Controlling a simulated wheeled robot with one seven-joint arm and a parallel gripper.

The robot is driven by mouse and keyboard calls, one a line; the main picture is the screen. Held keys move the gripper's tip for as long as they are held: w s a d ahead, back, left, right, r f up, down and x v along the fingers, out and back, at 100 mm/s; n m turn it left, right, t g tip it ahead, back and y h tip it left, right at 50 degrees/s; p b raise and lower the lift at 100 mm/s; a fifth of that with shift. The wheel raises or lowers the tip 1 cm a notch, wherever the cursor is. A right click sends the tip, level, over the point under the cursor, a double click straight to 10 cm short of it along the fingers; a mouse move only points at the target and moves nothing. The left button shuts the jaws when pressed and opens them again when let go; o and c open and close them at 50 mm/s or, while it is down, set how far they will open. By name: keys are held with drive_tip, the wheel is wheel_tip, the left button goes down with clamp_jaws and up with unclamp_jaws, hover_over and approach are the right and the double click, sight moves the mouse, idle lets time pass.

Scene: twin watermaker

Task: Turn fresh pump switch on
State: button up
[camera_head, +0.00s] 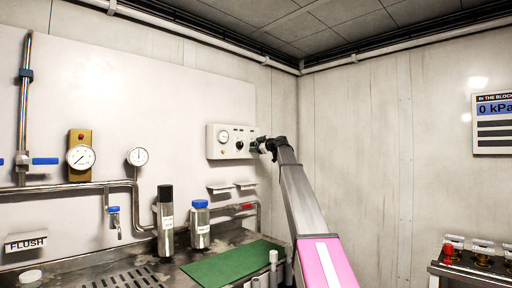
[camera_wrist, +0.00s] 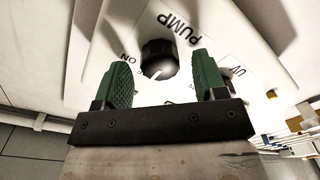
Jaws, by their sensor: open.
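The black pump knob (camera_wrist: 158,58) sits on a white panel (camera_wrist: 178,16) in the wrist view, with "PUMP" printed beside it and "ON" to its left. A white mark on the knob points down and slightly left in the picture. Another label below it is mostly hidden by my gripper. My gripper (camera_wrist: 162,64) is open, with one green finger on each side of the knob and gaps showing. In the head view, my gripper (camera_head: 262,146) is at the right end of the white control box (camera_head: 229,153), which hides the knob.
A "UV" label (camera_wrist: 236,72) is right of my right finger. Below the box are small shelves (camera_head: 220,188), two bottles (camera_head: 200,226) and a green mat (camera_head: 225,265) on the counter. Pipes and gauges (camera_head: 81,157) line the wall at left. A display (camera_head: 493,135) hangs at right.

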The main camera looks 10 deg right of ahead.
drive_tip(key=shift+w+a, duration=0.2)
drive_tip(key=shift+w, duration=0.05)
drive_tip(key=c, duration=0.9)
drive_tip(key=shift+m, duration=0.3)
drive_tip(key=m, duration=0.5)
drive_tip(key=shift+m, duration=0.4)
drive_tip(key=m, duration=0.5)
drive_tip(key=shift+m, duration=0.3)
drive_tip(key=shift+f, duration=0.1)
drive_tip(key=o, duration=0.9)
